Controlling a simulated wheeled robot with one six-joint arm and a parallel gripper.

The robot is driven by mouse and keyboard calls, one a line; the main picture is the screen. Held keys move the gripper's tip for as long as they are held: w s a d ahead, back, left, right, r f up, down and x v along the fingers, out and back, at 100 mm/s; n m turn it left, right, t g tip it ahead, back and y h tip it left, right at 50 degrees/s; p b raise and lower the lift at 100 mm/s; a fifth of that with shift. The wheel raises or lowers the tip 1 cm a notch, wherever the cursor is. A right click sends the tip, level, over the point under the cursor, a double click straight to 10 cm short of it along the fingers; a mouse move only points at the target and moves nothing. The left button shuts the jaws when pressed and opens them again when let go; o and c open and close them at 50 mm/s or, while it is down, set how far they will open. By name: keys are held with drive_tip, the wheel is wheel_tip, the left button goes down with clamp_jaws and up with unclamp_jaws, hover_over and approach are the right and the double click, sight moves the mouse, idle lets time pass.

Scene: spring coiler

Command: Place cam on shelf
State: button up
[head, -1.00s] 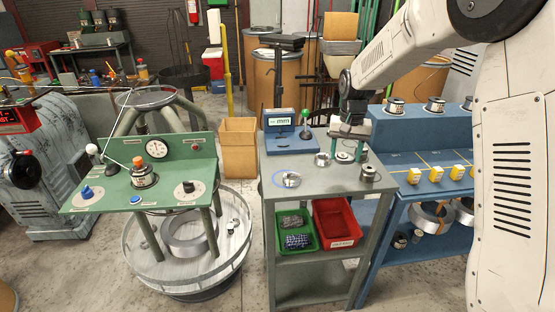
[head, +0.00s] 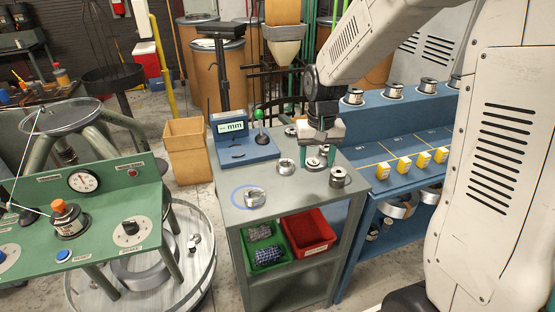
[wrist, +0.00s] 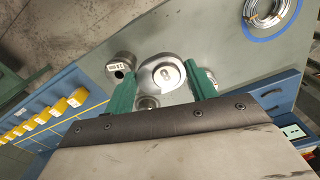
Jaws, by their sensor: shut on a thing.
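My gripper (head: 319,160) is over the grey table (head: 280,190), its green fingers pointing down. In the wrist view, a silver cam (wrist: 160,74), a rounded disc with a raised hub, sits between the two fingers, which are closed on it. In the head view the cam (head: 316,163) shows low between the fingers, partly hidden. I cannot tell whether it touches the tabletop. The blue shelf (head: 400,130) stands right of the table, with yellow tags (head: 404,164) along its front step and several silver parts on its top.
A grey cylinder (head: 337,177) and a silver ring part (head: 286,167) stand close to the gripper. A blue circle (head: 237,202) on the tabletop surrounds another silver part. A blue gauge (head: 243,148) stands at the table's back left. Red (head: 309,234) and green bins sit below.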

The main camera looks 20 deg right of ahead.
drive_tip(key=s+f, duration=0.2)
drive_tip(key=s, duration=0.9)
hover_over(293, 185)
drive_tip(key=shift+f, duration=2.5)
drive_tip(key=shift+f, duration=0.15)
drive_tip(key=o, duration=1.1)
